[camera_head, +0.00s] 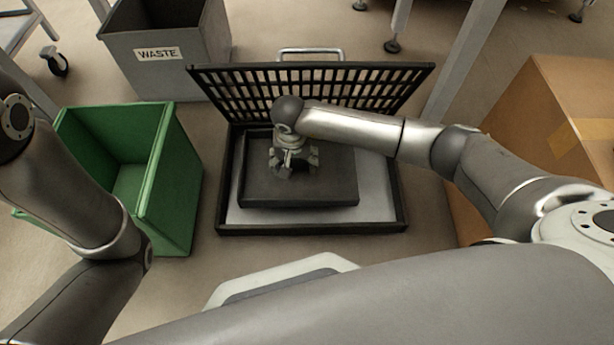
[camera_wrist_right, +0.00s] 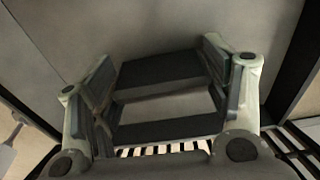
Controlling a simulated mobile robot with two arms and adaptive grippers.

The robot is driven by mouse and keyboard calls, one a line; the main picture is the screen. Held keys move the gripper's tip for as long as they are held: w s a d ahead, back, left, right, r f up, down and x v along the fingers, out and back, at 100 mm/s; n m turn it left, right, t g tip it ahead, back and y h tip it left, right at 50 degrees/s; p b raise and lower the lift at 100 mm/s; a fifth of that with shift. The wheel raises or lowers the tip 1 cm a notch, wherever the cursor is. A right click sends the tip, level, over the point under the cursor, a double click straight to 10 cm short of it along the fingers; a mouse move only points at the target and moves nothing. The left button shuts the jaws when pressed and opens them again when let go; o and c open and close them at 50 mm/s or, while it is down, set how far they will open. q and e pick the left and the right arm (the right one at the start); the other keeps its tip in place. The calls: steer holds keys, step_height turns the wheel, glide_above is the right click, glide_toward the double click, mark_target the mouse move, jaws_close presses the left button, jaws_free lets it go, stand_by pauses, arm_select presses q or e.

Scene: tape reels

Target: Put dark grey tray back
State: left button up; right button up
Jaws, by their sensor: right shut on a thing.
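The dark grey tray (camera_head: 335,186) lies flat within a black-rimmed frame (camera_head: 225,205) with a pale floor, towards its left side. Its grey surface fills much of the right wrist view (camera_wrist_right: 150,25). My right gripper (camera_head: 293,165) points down over the middle of the tray. In the wrist view its fingers (camera_wrist_right: 165,75) are on either side of a dark bar-like part on the tray and are shut on it. The exact finger contact is partly hidden. My left arm shows at the left of the head view, but its gripper does not.
A black slatted grate (camera_head: 390,95) stands raised behind the tray, with a metal handle (camera_head: 310,52) beyond it. A green bin (camera_head: 180,190) is at the left, a grey waste bin (camera_head: 160,75) at the back left, and a cardboard box (camera_head: 540,110) at the right.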

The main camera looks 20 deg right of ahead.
mark_target(307, 172)
steer(key=d+f+b, duration=0.1)
steer(key=d+f, duration=0.1)
steer(key=f, duration=0.1)
steer(key=d+f+b, duration=0.1)
steer(key=shift+w+d+f+b, duration=0.15)
steer(key=shift+w+f+b, duration=0.15)
steer(key=shift+w+b, duration=0.05)
step_height(307, 172, down, 3)
steer(key=b, duration=0.3)
steer(key=shift+d+f+b, duration=0.15)
steer(key=shift+f+b, duration=0.05)
steer(key=shift+b, duration=0.2)
steer(key=shift+r, duration=0.1)
steer(key=o, duration=1.2)
steer(key=r+p, duration=0.3)
steer(key=r, duration=0.1)
steer(key=s+r+p, duration=0.1)
steer(key=r+p, duration=0.2)
steer(key=r, duration=0.1)
steer(key=r+p, duration=0.3)
steer(key=r, duration=0.1)
steer(key=shift+s+a, duration=0.15)
steer(key=shift+a, duration=0.05)
